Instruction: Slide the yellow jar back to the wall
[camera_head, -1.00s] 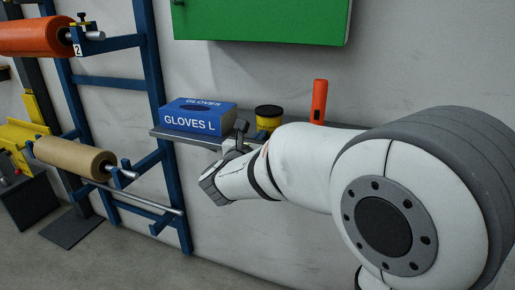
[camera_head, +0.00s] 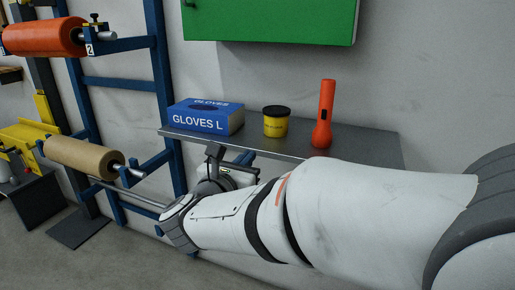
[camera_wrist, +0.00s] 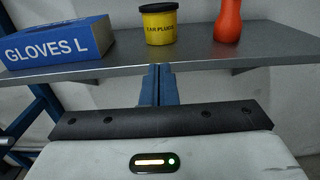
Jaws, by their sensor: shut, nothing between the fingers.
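The yellow jar (camera_head: 276,126) has a black lid and stands upright on a grey wall shelf (camera_head: 365,148). In the wrist view the jar (camera_wrist: 159,28) shows an "EAR PLUGS" label and stands almost straight ahead. Its exact gap to the wall is hard to tell. My gripper (camera_wrist: 160,70) shows as two blue fingers shut together and empty. Its tips are near the shelf's front edge, in front of the jar and apart from it. In the head view my gripper (camera_head: 247,156) is partly hidden by my wrist.
A blue glove box (camera_head: 205,117) sits left of the jar. An orange flashlight (camera_head: 323,115) stands upright to its right. A green cabinet (camera_head: 270,18) hangs above. A blue rack with rolls (camera_head: 80,158) stands at the left. Bare shelf shows right of the flashlight.

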